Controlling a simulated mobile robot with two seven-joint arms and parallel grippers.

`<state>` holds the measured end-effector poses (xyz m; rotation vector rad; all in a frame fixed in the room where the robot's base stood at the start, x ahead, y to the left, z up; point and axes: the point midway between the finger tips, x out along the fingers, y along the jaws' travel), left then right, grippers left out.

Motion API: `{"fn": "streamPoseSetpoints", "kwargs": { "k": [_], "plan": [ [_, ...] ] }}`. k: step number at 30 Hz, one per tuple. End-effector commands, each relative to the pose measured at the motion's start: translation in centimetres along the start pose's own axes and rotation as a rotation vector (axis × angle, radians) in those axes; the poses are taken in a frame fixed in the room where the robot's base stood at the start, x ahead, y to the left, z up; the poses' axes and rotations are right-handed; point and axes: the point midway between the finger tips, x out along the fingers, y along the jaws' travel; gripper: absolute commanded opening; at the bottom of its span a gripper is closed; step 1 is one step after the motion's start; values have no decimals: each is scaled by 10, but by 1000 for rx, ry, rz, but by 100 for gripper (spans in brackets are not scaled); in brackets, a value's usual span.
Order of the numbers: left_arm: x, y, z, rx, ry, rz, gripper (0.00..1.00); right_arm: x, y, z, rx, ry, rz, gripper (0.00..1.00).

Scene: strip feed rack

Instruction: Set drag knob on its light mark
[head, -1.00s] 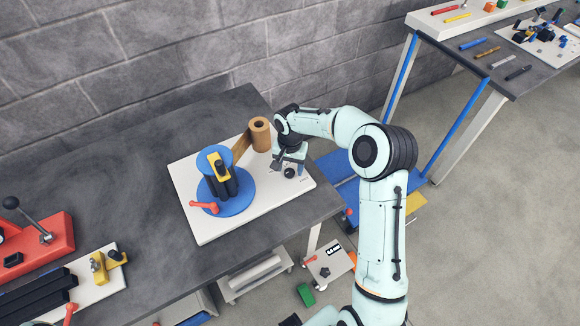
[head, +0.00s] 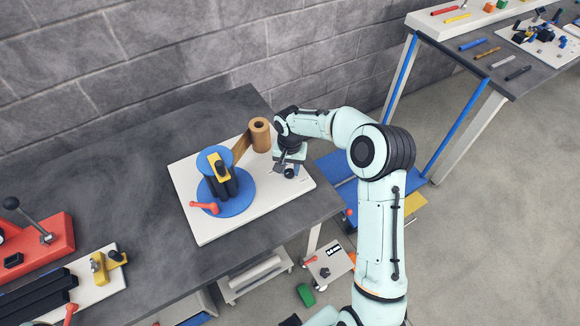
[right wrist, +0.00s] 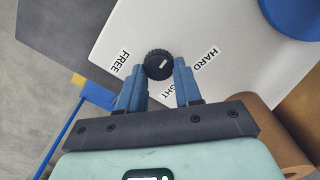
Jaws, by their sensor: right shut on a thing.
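The drag knob is a round black knob with a white pointer line. It sits on the white board (head: 205,228) near its right corner, and the right wrist view shows the knob (right wrist: 157,66) from above. Its pointer lies right of centre, tilted slightly up, toward the HARD label (right wrist: 206,58). The FREE label (right wrist: 122,60) is on the left. The light mark (right wrist: 180,95) shows only as "GHT", partly hidden behind a finger. My right gripper (right wrist: 159,76) is shut on the knob, with one blue finger on either side. My left gripper is not in view.
On the board stand a blue disc post (head: 233,205), a red lever (head: 204,207) and a brown roll (head: 260,135), which is close to my right gripper. A red lever press (head: 45,240) and a yellow clamp (head: 108,264) stand left on the bench.

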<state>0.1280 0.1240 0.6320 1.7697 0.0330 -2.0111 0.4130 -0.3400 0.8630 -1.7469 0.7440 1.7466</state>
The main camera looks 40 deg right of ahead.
Motion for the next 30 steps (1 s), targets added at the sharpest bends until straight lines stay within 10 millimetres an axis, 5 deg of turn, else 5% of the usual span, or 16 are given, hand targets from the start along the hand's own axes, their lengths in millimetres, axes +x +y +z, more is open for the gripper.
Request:
{"fn": "streamPoseSetpoints", "kwargs": {
  "k": [30],
  "plan": [
    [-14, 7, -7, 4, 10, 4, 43, 0, -5, 2, -835, 1, 0, 4]
  ]
}}
